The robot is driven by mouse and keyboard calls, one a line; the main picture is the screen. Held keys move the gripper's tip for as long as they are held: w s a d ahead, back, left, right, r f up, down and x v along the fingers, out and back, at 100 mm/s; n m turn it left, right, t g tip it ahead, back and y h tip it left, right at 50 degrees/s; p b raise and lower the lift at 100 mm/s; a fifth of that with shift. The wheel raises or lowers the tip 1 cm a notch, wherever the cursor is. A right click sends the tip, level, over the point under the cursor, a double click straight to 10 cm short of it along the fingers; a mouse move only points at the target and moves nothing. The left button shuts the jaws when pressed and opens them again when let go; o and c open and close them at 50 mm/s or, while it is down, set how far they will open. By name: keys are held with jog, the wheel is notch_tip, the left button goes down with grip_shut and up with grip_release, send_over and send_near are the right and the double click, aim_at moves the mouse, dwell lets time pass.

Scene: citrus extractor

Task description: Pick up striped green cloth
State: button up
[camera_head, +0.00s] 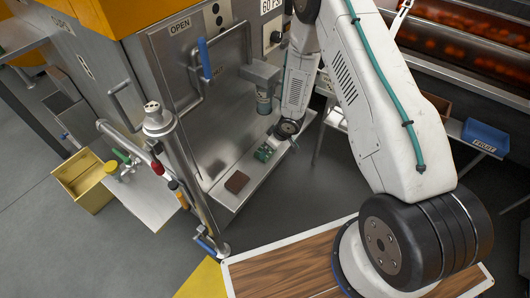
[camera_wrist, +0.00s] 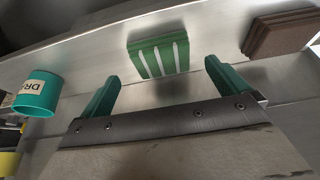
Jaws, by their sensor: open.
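The striped green cloth (camera_wrist: 158,57) is a small green pad with white stripes. It lies on a metal shelf (camera_wrist: 85,62), and in the head view it shows as a small green shape (camera_head: 264,152) below the end of my arm. My gripper (camera_wrist: 163,82) has two green fingers spread wide apart, with nothing between them. In the wrist view the cloth is beyond the fingertips, roughly centred between them and not touched. In the head view my gripper's end (camera_head: 288,128) is just above and right of the cloth, and its fingers are hard to make out.
A brown pad stack (camera_wrist: 281,35) lies right of the cloth in the wrist view and shows on the shelf in the head view (camera_head: 236,181). A labelled teal cup (camera_wrist: 36,93) is at the left. A steel machine panel (camera_head: 215,100) rises behind the shelf.

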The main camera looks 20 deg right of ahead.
jog(key=x, duration=0.5)
jog(key=shift+w+a, duration=0.2)
jog(key=shift+w, duration=0.05)
jog(key=c, duration=0.9)
jog(key=shift+r, duration=0.1)
jog(key=shift+r, duration=0.6)
notch_tip(320, 180, up, 2)
jog(key=shift+r, duration=0.15)
jog(key=s+d+r, duration=0.1)
jog(key=s+d, duration=0.1)
jog(key=s, duration=1.4)
jog(key=shift+d+r, duration=0.15)
jog(key=shift+d, duration=0.1)
